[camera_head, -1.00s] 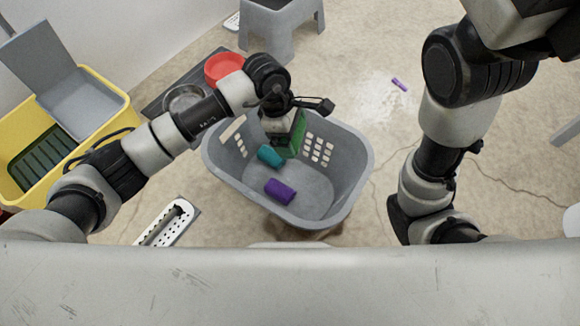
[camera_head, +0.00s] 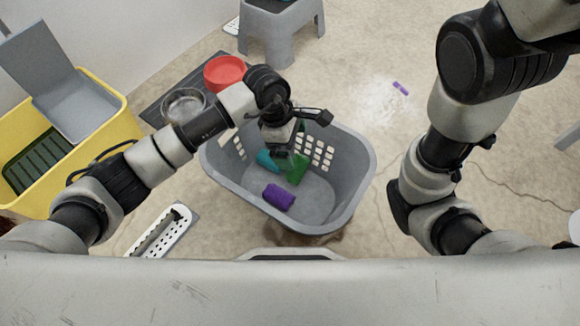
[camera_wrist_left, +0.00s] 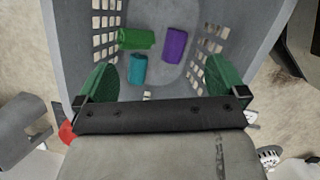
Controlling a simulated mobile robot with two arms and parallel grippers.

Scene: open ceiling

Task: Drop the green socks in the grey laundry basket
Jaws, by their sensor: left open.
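The grey laundry basket (camera_head: 356,183) stands on the floor in the middle of the head view, with pierced sides. The green socks (camera_head: 297,168) lie in a roll inside it; they also show in the left wrist view (camera_wrist_left: 136,38). A teal roll (camera_head: 267,160) and a purple roll (camera_head: 279,196) lie beside them in the basket. My left gripper (camera_head: 284,148) is above the far side of the basket. In the left wrist view its green-padded fingers (camera_wrist_left: 161,80) are spread apart and empty. My right arm is at the right; its gripper is out of view.
A yellow bin (camera_head: 112,135) with a grey lid stands at the left. A red bowl (camera_head: 225,70) and a clear bowl (camera_head: 184,105) sit on a dark mat. A grey stool (camera_head: 285,30) is behind. A small purple item (camera_head: 401,88) lies on open floor.

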